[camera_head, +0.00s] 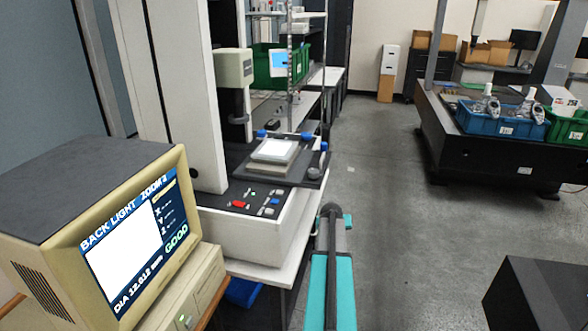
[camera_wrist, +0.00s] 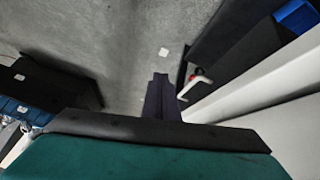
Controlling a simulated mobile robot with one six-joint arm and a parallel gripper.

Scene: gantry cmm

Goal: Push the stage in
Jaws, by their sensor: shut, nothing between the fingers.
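The stage (camera_head: 300,176) is a dark flat plate on top of the white measuring machine in the head view. It carries a pale square plate (camera_head: 272,150) and has blue knobs along its far edge. It overhangs the machine's right side. My gripper (camera_wrist: 160,80) shows in the wrist view as dark fingers close together, with nothing between them, over grey floor. In the head view my arm reaches forward just right of the machine, short of the stage and apart from it. The fingertips are not clear there.
A monitor (camera_head: 130,245) reading GOOD stands at the lower left. Red and other buttons (camera_head: 240,204) sit on the machine's front panel. A dark box (camera_head: 535,300) is at the lower right. The floor (camera_head: 390,200) between is clear.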

